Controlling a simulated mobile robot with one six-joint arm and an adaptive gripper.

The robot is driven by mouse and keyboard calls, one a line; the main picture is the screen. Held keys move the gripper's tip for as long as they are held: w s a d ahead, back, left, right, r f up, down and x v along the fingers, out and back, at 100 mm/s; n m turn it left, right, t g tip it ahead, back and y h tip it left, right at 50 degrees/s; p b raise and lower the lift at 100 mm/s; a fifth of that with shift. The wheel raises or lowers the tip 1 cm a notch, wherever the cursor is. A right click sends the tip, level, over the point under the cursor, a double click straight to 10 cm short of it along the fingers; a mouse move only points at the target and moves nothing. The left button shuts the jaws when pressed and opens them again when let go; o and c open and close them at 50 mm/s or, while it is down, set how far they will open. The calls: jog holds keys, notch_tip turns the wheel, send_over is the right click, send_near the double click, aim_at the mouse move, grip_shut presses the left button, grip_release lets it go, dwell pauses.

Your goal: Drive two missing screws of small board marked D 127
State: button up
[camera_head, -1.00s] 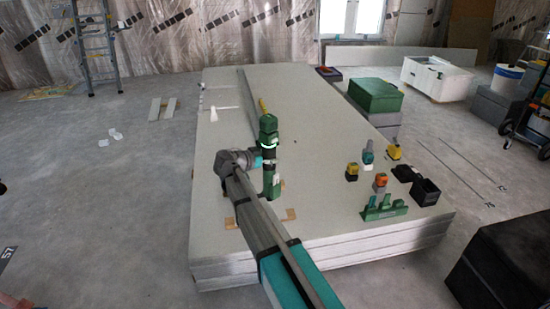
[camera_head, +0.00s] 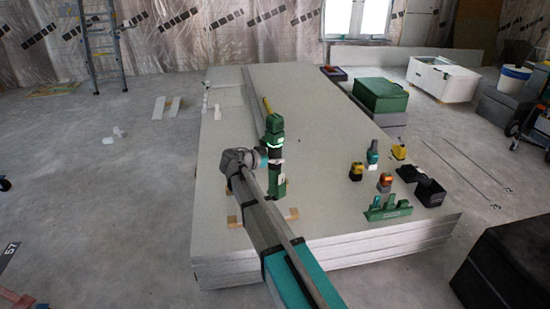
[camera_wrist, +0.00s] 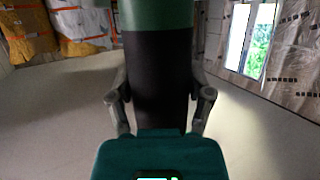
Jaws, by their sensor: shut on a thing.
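My gripper (camera_head: 272,157) is shut around the dark grip of an upright green-and-black power driver (camera_head: 274,128). In the wrist view the driver's black body (camera_wrist: 160,80) stands between my two fingers, with a green band above. The driver is over the pale panel stack (camera_head: 330,130), left of its middle. I cannot tell whether its lower tip touches the panel. No D 127 mark, screws or empty screw holes can be made out.
A green rack (camera_head: 388,209), a black open box (camera_head: 430,192) and several small coloured tools, one orange (camera_head: 385,180), stand on the stack's right side. A green case (camera_head: 380,95) is behind them. A ladder (camera_head: 103,45) stands back left. The left floor is largely clear.

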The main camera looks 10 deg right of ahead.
jog(key=shift+d+f+b, duration=0.3)
jog(key=shift+f+b, duration=0.35)
jog(key=shift+f, duration=0.15)
jog(key=shift+d+f+b, duration=0.3)
jog(key=shift+f+b, duration=0.3)
jog(key=shift+f, duration=0.15)
jog(key=shift+f, duration=0.15)
